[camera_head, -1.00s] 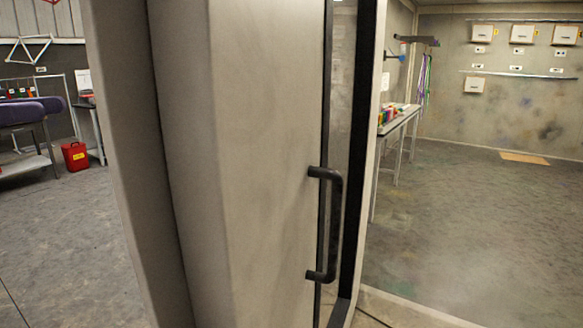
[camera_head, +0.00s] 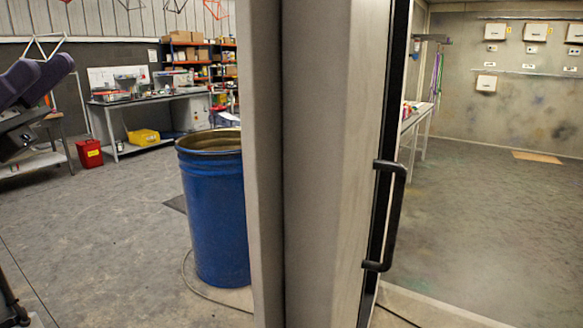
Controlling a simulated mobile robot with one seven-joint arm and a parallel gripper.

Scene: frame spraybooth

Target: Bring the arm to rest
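My gripper is not in view in the head camera. A dark purple padded shape with a black mechanism (camera_head: 25,95) stands at the left edge; I cannot tell whether it is part of my arm. The booth door (camera_head: 320,160) fills the middle of the head view as a pale upright panel, seen nearly edge-on, with a black handle (camera_head: 389,215) on its right side.
A blue drum (camera_head: 215,215) stands just left of the door. A red can (camera_head: 89,153), a workbench (camera_head: 150,97) and shelves (camera_head: 200,62) lie behind. Right of the door, the booth floor (camera_head: 490,220) is mostly clear, with a table (camera_head: 418,125) along the wall.

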